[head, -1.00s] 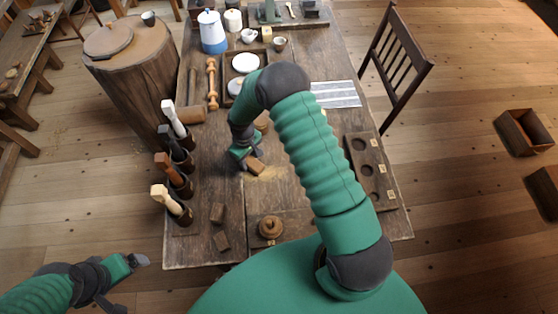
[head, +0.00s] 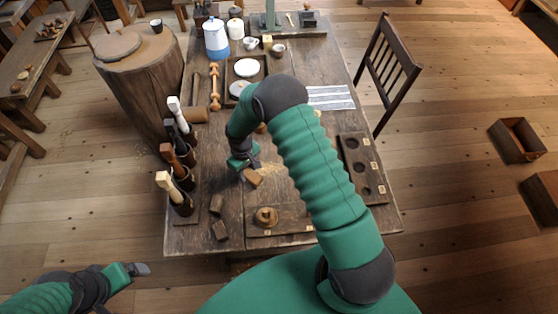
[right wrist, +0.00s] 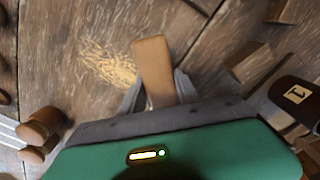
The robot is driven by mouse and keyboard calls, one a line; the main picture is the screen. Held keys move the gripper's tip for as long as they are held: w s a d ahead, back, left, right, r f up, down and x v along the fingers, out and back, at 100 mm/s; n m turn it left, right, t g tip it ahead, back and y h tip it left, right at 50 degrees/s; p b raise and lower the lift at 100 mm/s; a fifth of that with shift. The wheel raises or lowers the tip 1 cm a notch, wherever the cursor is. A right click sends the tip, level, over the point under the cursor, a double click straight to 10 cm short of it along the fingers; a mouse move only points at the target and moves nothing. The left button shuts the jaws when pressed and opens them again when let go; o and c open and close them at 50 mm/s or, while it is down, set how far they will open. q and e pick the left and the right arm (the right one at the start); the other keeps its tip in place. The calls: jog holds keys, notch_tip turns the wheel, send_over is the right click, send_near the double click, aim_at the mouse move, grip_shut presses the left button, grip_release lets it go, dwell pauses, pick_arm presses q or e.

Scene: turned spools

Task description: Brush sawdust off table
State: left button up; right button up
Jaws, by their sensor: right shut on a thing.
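My right gripper (head: 246,164) is low over the middle of the dark wooden table (head: 232,187). It is shut on a small brown wooden brush (head: 253,178), which also shows between the fingers in the right wrist view (right wrist: 153,70). The brush's bristles are hidden. A pale patch of loose sawdust (right wrist: 106,64) lies on the boards just left of the brush in the right wrist view. My left gripper (head: 138,269) is off the table at the lower left, and its finger opening is unclear.
Tools in dark holders (head: 183,203) line the left edge. Two brown blocks (head: 217,203) (head: 220,231) and a turned spool (head: 266,216) lie near the front. A board with round hollows (head: 362,170) is at right; a blue-white pot (head: 216,40) stands at the back.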

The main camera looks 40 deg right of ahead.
jog(key=shift+w+d+r+p, duration=0.1)
jog(key=shift+r+p, duration=0.15)
jog(key=shift+r, duration=0.15)
jog(key=shift+w+d+r+p, duration=0.1)
jog(key=shift+r+p, duration=0.15)
jog(key=shift+r, duration=0.1)
jog(key=shift+d+r+p, duration=0.2)
jog(key=shift+r+p, duration=0.35)
jog(key=shift+r, duration=0.2)
jog(key=shift+s+r+p, duration=0.1)
jog(key=shift+r+p, duration=0.45)
jog(key=shift+r, duration=0.25)
jog(key=shift+a+r, duration=0.15)
jog(key=shift+r, duration=0.2)
pick_arm(q)
jog(key=r, duration=0.2)
jog(key=d+r, duration=0.1)
jog(key=r, duration=0.1)
jog(key=shift+w+d, duration=0.1)
pick_arm(e)
jog(key=shift+a, duration=0.1)
pick_arm(q)
jog(key=shift+d, duration=0.2)
pick_arm(e)
jog(key=shift+d, duration=0.2)
pick_arm(q)
jog(key=shift+f, duration=0.1)
pick_arm(e)
jog(key=shift+f, duration=0.1)
